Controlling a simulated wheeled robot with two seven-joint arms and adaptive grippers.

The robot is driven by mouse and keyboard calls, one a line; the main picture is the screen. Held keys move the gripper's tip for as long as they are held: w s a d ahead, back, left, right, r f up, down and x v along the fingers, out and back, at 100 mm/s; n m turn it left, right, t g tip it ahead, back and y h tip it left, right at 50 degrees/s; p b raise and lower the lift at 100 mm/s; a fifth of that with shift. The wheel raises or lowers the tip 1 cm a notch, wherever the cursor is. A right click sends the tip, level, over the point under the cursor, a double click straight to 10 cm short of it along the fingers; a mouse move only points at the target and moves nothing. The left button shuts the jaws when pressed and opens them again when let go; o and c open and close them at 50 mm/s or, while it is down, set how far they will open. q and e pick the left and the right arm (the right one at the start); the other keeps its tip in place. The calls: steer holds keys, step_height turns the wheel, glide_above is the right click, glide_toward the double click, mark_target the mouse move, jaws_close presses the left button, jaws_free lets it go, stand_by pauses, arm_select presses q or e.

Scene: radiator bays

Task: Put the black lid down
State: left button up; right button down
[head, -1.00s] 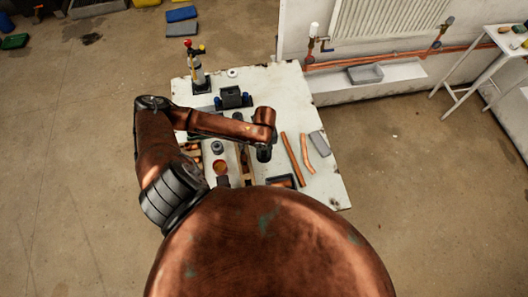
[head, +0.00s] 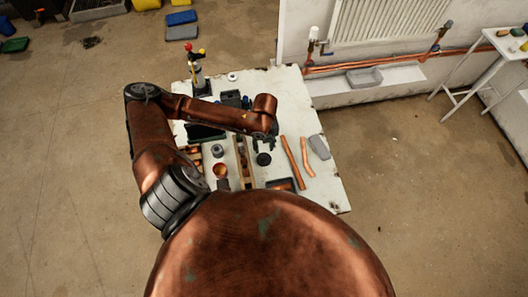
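The black lid (head: 263,159) is a small dark disc. It lies on the white worn table (head: 325,185), between the wooden strip and the copper pipes. My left gripper (head: 265,143) is just beyond the lid in the head view, below the end of my copper-coloured arm. Its dark fingers look apart, with nothing seen between them. The lid shows clear of the fingers. My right gripper is not in view.
Copper pipe pieces (head: 293,163) and a grey block (head: 319,147) lie right of the lid. A copper-toned cup (head: 220,170) and a grey ring (head: 217,150) stand to the left. A torch bottle (head: 198,75) stands at the far left corner.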

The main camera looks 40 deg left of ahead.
mark_target(264, 156)
arm_select(q)
step_height(264, 156, up, 4)
steer(key=shift+f, duration=0.15)
stand_by(0.3)
step_height(264, 156, down, 12)
steer(key=shift+r, duration=0.1)
steer(key=shift+r+b, duration=0.3)
steer(key=shift+r, duration=0.95)
